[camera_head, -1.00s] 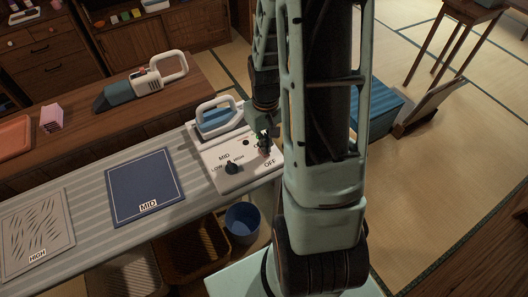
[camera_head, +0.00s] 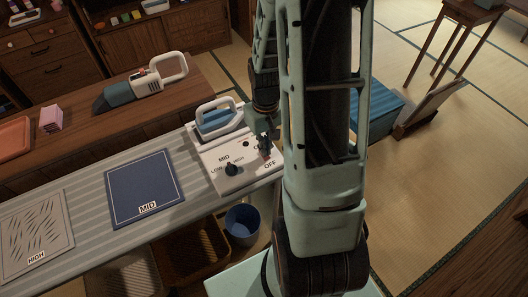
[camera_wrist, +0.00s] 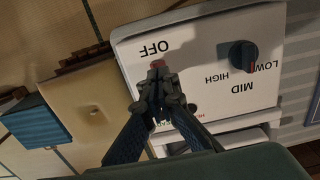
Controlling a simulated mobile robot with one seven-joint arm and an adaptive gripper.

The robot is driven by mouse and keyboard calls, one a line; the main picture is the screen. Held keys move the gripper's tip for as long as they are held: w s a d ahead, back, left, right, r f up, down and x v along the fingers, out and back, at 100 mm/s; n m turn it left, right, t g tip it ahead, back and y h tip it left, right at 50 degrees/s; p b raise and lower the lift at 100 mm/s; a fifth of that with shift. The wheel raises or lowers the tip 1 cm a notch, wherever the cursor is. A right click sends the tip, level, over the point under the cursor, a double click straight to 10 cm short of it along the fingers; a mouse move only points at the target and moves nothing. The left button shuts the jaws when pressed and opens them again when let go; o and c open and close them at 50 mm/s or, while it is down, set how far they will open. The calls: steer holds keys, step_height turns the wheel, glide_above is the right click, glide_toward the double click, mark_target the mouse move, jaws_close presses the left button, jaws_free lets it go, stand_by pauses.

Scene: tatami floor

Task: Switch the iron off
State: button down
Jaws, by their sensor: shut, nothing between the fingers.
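The white iron station (camera_head: 208,165) sits at the right end of the striped ironing board, and its panel also shows upside down in the wrist view (camera_wrist: 200,82). The blue and white iron (camera_head: 217,119) rests at the panel's back. A black dial (camera_head: 232,169) stands among the LOW, MID and HIGH labels, and it also shows in the wrist view (camera_wrist: 243,54). My gripper (camera_head: 265,150) is shut and empty over the panel's right side, beside the OFF label. In the wrist view its fingertips (camera_wrist: 157,72) cover the switch area; a small reddish bit shows at the tips.
A blue mat marked MID (camera_head: 144,187) and a pale patterned mat marked HIGH (camera_head: 36,235) lie on the board. A handheld vacuum (camera_head: 142,86) lies on the wooden table behind. A blue bucket (camera_head: 242,222) and baskets (camera_head: 195,254) are below the board.

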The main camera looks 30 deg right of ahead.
steer(key=shift+r+p, duration=2.2)
steer(key=shift+r, duration=1)
